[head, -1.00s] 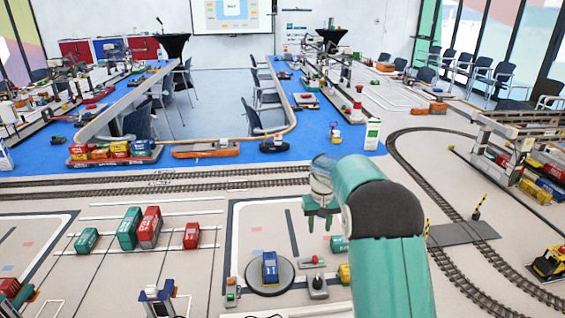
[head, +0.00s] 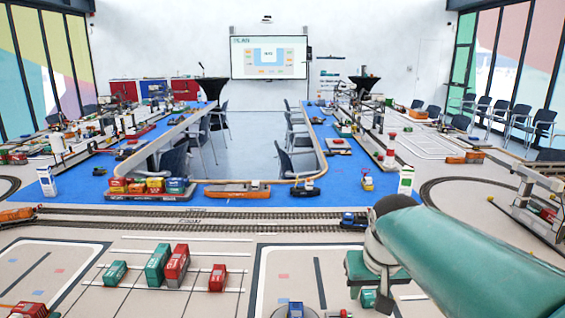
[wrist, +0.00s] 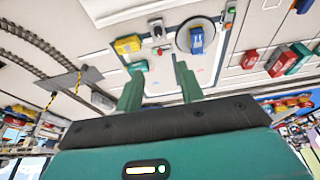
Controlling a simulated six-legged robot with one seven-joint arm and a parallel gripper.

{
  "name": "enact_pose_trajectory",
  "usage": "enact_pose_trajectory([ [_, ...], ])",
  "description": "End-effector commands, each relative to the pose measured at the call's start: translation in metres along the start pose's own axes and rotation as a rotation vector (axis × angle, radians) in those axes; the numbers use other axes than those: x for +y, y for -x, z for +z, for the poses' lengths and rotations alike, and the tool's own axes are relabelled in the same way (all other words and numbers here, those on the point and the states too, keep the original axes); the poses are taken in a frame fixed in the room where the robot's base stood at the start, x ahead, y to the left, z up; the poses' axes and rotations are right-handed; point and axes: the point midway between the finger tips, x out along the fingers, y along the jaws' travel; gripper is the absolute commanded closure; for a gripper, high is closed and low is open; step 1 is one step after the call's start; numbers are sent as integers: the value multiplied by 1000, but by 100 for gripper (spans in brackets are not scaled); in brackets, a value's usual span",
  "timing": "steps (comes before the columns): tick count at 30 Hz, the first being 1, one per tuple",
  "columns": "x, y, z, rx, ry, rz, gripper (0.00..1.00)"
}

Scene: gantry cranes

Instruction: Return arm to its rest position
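My gripper shows in the wrist view (wrist: 160,85) with its two green fingers apart and nothing between them. In the head view my gripper (head: 372,296) hangs at the lower right from my teal arm, above the pale layout surface. A small green container (head: 368,299) lies below and behind it; in the wrist view that green container (wrist: 138,66) is beyond the fingertips, apart from them. The forearm hides part of the right side of the head view.
Green and red containers (head: 158,264) stand on the layout to the left. A blue vehicle on a round turntable (wrist: 197,40) and a yellow block (wrist: 128,44) are beyond the fingers. Railway tracks (head: 190,218) cross behind. A gantry crane (head: 535,180) stands at right.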

Motion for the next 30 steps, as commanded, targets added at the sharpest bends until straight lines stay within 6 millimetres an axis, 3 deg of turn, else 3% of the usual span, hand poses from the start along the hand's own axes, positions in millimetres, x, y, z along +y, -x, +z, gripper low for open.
enact_pose_trajectory([
  [6, -5, 24, 61, 78, 1, -1, 62],
  [15, -10, 28, 132, 165, 0, -4, 62],
  [20, -10, 26, 145, 180, 0, -5, 62],
  [30, -10, 26, 146, 180, 0, -5, 62],
])
